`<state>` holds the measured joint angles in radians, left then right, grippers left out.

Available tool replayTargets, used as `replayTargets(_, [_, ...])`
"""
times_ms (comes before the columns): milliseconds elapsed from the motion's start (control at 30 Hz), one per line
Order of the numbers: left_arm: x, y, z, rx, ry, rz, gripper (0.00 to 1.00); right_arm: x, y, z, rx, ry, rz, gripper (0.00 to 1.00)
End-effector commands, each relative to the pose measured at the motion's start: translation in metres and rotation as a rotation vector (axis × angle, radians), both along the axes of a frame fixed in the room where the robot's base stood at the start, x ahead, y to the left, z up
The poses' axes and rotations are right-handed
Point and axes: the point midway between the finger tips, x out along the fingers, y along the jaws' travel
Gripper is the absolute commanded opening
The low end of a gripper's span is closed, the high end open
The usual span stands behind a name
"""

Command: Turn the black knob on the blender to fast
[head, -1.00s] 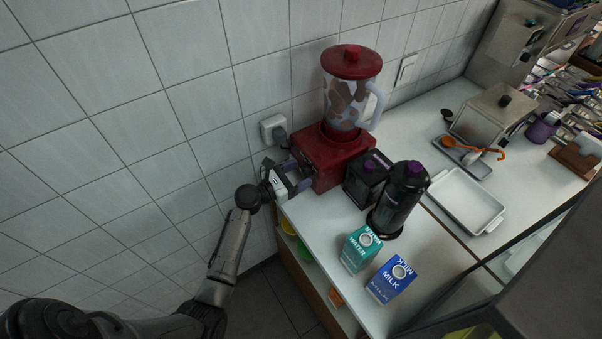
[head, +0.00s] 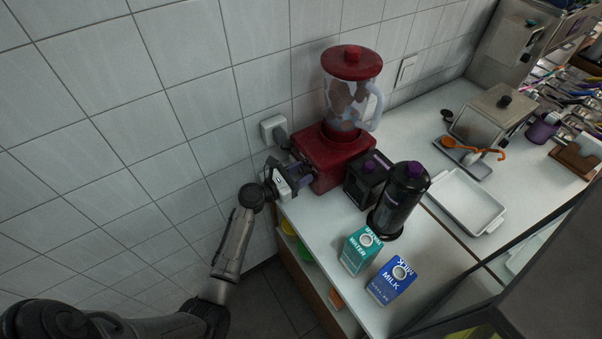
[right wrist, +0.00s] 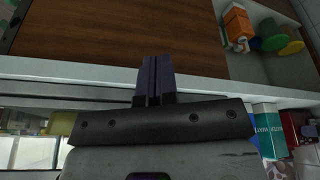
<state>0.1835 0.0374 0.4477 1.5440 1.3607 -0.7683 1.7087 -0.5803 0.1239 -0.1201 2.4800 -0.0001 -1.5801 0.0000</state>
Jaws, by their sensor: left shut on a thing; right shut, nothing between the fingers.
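The blender stands on the white counter against the tiled wall in the head view, with a red base (head: 338,150), a clear jar (head: 346,105) holding brown pieces, and a red lid (head: 352,62). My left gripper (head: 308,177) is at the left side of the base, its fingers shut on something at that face. The black knob is hidden behind the gripper, so its setting cannot be read. My right gripper (right wrist: 153,78) shows in the right wrist view, shut and empty, in front of a brown wooden panel, away from the blender.
A black box-shaped device (head: 368,178) and a dark bottle (head: 402,197) stand close beside the blender. A teal water carton (head: 361,250) and a blue milk carton (head: 391,281) stand at the counter's front. A white tray (head: 466,200) lies to the right. A wall socket (head: 273,130) is behind my left gripper.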

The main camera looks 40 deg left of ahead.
Motion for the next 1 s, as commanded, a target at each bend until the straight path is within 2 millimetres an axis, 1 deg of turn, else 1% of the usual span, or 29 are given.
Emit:
replayTargets(167, [0.0, 0.0, 0.0, 0.007, -0.002, 0.0, 0.2, 0.0, -0.001, -0.001, -0.003, 0.001, 0.001, 0.0])
replayTargets(367, [0.0, 0.0, -0.001, 0.07, -0.022, -0.001, 0.2, 0.0, 0.0, -0.004, -0.002, 0.001, 0.002, 0.0])
replayTargets(567, [0.0, 0.0, -0.001, 0.212, -0.068, -0.001, 0.2, 0.0, 0.001, -0.011, 0.002, 0.0, -0.001, 0.0])
replayTargets(1000, [0.0, 0.0, -0.002, 0.613, -0.193, -0.003, 0.2, 0.0, 0.002, -0.033, 0.008, 0.0, -0.005, 0.0])
